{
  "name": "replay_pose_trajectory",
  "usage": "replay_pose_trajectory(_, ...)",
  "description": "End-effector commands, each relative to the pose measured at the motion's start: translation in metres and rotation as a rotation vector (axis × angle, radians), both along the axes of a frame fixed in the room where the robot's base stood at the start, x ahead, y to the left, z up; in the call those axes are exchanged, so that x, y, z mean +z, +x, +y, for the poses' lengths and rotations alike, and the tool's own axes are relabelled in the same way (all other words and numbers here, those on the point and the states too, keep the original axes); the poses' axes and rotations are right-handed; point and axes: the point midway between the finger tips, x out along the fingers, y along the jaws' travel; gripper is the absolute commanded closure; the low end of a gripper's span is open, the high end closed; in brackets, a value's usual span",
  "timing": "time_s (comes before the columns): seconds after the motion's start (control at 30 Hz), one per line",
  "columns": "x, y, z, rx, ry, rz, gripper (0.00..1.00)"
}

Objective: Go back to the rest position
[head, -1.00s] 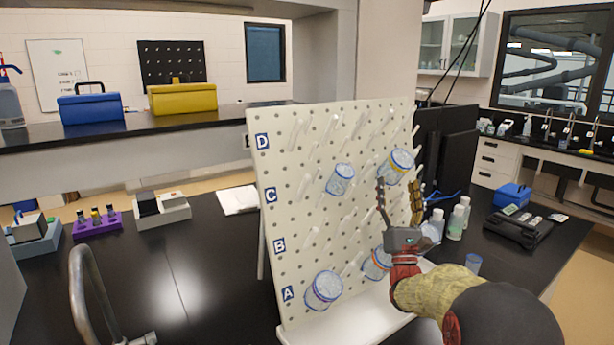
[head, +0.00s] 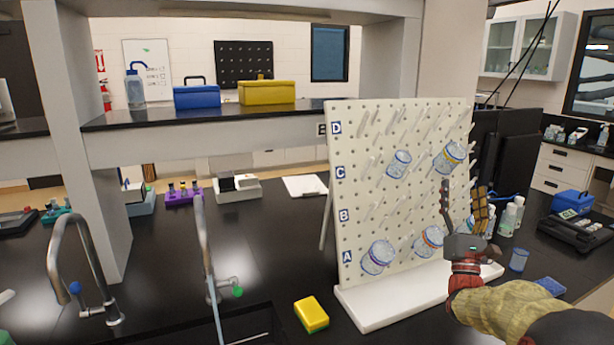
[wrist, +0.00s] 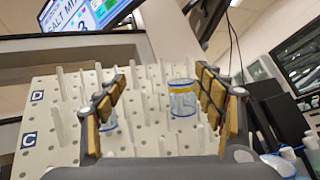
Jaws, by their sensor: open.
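My gripper (head: 464,215) is open and empty in front of the right side of a white pegboard rack (head: 352,225) with rows marked A to D. In the wrist view my gripper (wrist: 165,112) has its two padded fingers spread wide. A clear jar with a yellow band (head: 447,158) hangs on the upper right of the board; it also shows between the fingers in the wrist view (wrist: 183,99), apart from them. A clear jar (head: 399,165) hangs at upper middle. Two more jars hang low, one at left (head: 377,257) and one with an orange band (head: 428,241) near my gripper.
A sink with taps (head: 205,250) is at the front left, with a yellow sponge (head: 311,314) beside the rack. White bottles (head: 510,216), a blue cup (head: 519,260) and a dark case (head: 580,233) stand to the right. A shelf (head: 210,135) spans the back.

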Motion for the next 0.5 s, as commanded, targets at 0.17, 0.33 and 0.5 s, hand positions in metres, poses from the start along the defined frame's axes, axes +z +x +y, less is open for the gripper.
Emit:
replay_pose_trajectory(0.17, 0.005, 0.006, 0.007, 0.083, 0.097, 0.061, 0.31)
replay_pose_trajectory(0.33, 0.013, 0.011, 0.018, 0.185, 0.237, 0.136, 0.31)
replay_pose_trajectory(0.5, 0.018, 0.011, 0.033, 0.308, 0.44, 0.231, 0.31)
